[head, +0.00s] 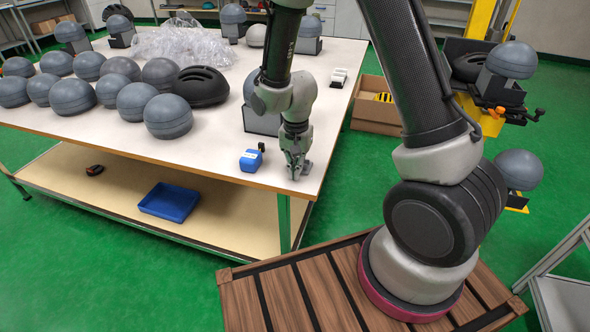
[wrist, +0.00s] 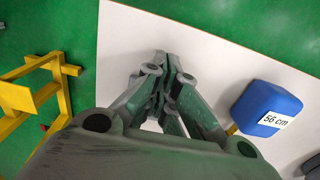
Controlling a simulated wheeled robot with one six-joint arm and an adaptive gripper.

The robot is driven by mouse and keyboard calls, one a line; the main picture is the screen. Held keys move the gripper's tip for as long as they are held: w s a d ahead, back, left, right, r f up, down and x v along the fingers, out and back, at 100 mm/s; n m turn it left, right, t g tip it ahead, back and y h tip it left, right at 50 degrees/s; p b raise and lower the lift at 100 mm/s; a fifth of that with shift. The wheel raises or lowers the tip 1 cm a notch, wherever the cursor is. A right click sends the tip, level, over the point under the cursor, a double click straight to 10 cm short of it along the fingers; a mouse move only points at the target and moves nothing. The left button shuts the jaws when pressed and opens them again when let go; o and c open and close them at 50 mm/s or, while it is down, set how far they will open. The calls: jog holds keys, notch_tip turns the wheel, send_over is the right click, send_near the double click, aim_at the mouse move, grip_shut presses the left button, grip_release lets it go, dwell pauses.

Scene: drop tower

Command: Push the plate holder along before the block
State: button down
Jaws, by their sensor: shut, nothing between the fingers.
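A blue block (head: 251,161) with a white label stands near the front right corner of the table. In the wrist view the block (wrist: 265,108) reads "56 cm" and lies right of my fingers. My gripper (head: 294,172) points down at the table top, right of the block, with a gap between them. In the wrist view my gripper (wrist: 170,75) has its fingers together and empty. A small white holder with dark parts (head: 338,77) stands farther back near the right edge; I cannot tell for sure that it is the plate holder.
Several grey domed headforms (head: 168,117) and a black helmet (head: 201,86) fill the left of the table (head: 215,150). Clear plastic wrap (head: 180,45) lies behind. A cardboard box (head: 376,115) and the yellow tower (head: 478,20) stand beyond the right edge. The front right corner is mostly bare.

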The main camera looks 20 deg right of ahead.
jog(key=w+d, duration=0.4)
jog(key=w, duration=0.1)
jog(key=w+d, duration=0.4)
jog(key=w, duration=0.2)
jog(key=w+d, duration=0.4)
jog(key=w, duration=0.1)
jog(key=shift+w, duration=0.3)
jog(key=shift+s, duration=0.1)
